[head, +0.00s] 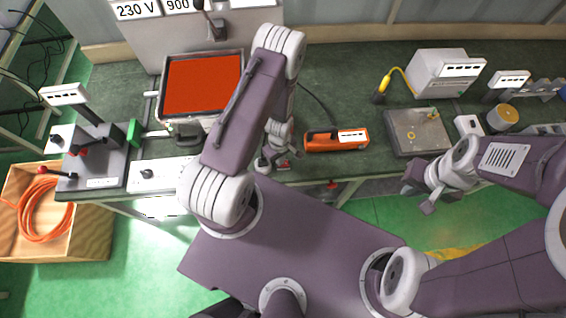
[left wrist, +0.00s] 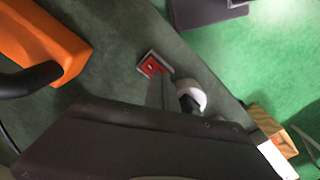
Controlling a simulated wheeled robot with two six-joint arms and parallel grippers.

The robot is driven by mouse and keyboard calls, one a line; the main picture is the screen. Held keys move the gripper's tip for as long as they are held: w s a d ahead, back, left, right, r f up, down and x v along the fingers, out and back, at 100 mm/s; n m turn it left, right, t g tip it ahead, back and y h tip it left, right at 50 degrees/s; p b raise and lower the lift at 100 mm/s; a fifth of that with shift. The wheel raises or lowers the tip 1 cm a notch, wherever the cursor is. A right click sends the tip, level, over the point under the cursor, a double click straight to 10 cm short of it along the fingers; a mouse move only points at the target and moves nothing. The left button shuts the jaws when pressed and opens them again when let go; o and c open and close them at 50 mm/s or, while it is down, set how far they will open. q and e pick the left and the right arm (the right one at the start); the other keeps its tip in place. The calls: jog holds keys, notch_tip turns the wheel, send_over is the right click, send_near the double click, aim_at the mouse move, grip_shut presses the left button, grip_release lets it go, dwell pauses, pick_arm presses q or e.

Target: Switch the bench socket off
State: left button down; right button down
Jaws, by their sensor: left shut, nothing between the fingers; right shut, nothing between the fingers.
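The bench socket (head: 284,166) is a small unit near the bench's front edge, mostly hidden by my left arm in the head view. In the left wrist view its red switch (left wrist: 154,66) sits in a pale square frame, and a round pale part (left wrist: 190,93) is beside it. My left gripper (head: 277,157) is shut and empty, pointing down at the socket. In the left wrist view its fingers (left wrist: 160,84) reach close to the switch; I cannot tell whether they touch it. My right gripper (head: 420,198) is shut and empty, off the bench's front edge.
An orange handheld device (head: 336,141) lies right of the socket, with a black cable behind it. A red-topped tray (head: 203,86) stands behind left. A grey plate (head: 417,133) is at the right. A wooden crate (head: 92,238) with orange cable stands on the floor at left.

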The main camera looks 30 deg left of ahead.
pick_arm(q)
jog(key=shift+f, duration=0.3)
jog(key=shift+r, duration=0.15)
notch_tip(320, 180, up, 7)
jog(key=p, duration=0.5)
dwell(0.5)
